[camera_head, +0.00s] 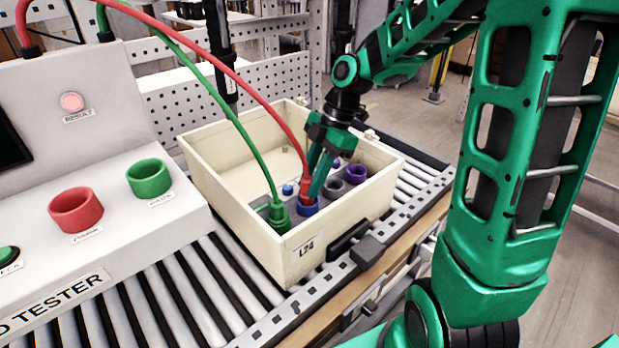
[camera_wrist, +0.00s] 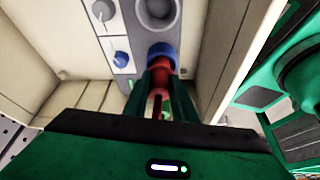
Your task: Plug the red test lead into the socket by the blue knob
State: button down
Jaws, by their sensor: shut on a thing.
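The red test lead's plug (camera_head: 307,187) is held between the fingers of my gripper (camera_head: 314,182), inside the cream box. It points down at the blue-ringed socket (camera_head: 307,208). In the wrist view the red plug (camera_wrist: 160,66) meets the blue ring (camera_wrist: 161,49); how deep it sits inside cannot be told. The blue knob (camera_head: 287,190) is beside that socket, and it also shows in the wrist view (camera_wrist: 121,58). The red cable arcs up to the left. My gripper (camera_wrist: 162,84) is shut on the plug.
A green plug (camera_head: 279,215) stands in the socket to the left. Grey (camera_head: 333,186) and purple (camera_head: 356,174) sockets are to the right. The box (camera_head: 222,198) has raised walls on a roller conveyor (camera_head: 150,310). The tester (camera_head: 105,235) has red and green holders, both empty.

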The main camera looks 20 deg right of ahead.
jog(key=shift+f, duration=0.9)
jog(key=c, duration=1.4)
grip_release()
jog(key=shift+r, duration=0.1)
jog(key=v, duration=1)
jog(key=shift+w+d+r, duration=0.1)
jog(key=shift+r, duration=0.15)
jog(key=s+d+f+m+h, duration=0.1)
jog(key=s+d+m, duration=0.3)
jog(key=s+m, duration=0.4)
jog(key=s+d+f+m+h, duration=0.2)
jog(key=s+d+m, duration=0.2)
jog(key=s+m, duration=0.4)
jog(key=s+d+f+m+h, duration=0.1)
jog(key=s+d+m, duration=0.3)
jog(key=s+m, duration=0.4)
jog(key=shift+d+f+m+t, duration=0.3)
jog(key=shift+f+m, duration=0.1)
jog(key=shift+m, duration=0.5)
